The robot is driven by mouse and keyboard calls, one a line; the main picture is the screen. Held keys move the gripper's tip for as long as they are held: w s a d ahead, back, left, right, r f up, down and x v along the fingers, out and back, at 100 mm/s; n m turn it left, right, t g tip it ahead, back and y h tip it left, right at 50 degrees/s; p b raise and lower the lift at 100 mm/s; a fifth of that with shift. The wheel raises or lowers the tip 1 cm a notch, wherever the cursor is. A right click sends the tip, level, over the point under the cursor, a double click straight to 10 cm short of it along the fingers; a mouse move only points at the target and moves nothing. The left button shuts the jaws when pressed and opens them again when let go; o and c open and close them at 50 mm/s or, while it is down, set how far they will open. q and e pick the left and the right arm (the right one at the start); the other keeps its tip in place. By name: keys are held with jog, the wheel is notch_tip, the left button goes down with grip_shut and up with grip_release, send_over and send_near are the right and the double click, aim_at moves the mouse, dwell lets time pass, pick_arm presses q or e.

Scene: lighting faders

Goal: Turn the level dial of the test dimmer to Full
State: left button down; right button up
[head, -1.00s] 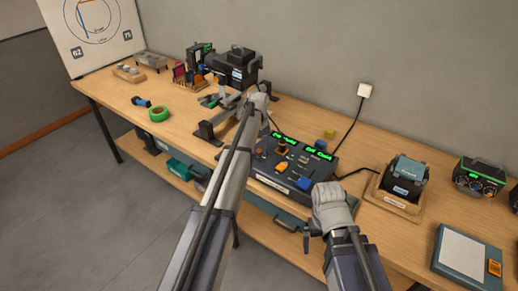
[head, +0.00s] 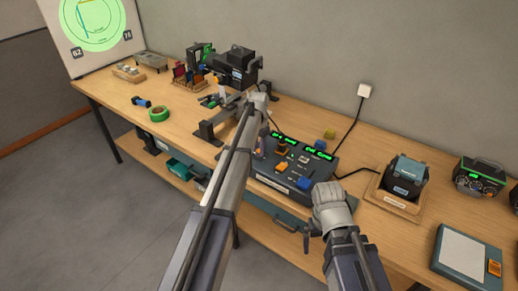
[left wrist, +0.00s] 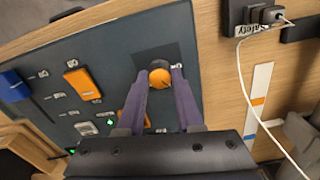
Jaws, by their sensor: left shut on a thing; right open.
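The test dimmer (head: 322,160) is a dark console on the bench with two green displays, their text too small to read surely. Its orange round level dial (left wrist: 160,82) shows in the left wrist view, on a dark square patch. My left gripper (left wrist: 160,72) is shut on the dial, one finger on each side. In the head view my left gripper (head: 262,146) reaches down at the console's left end, with my forearm hiding part of it. My right gripper (head: 307,238) is open, low in front of the bench edge.
An orange fader cap (left wrist: 83,83) and a blue fader cap (left wrist: 14,86) stand beside the dial. A white cable (left wrist: 250,90) runs near the console. A boxy device in a wooden tray (head: 402,207) sits to the right. A wall board (head: 92,32) carries a circle.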

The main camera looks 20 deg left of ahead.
pick_arm(q)
jog(key=m, duration=0.6)
jog(key=shift+m, duration=0.3)
jog(key=m, duration=1.2)
jog(key=shift+m, duration=0.3)
jog(key=m, duration=0.5)
jog(key=shift+m, duration=0.4)
jog(key=c, duration=0.6)
grip_release()
jog(key=shift+o, duration=0.2)
jog(key=shift+r, duration=0.1)
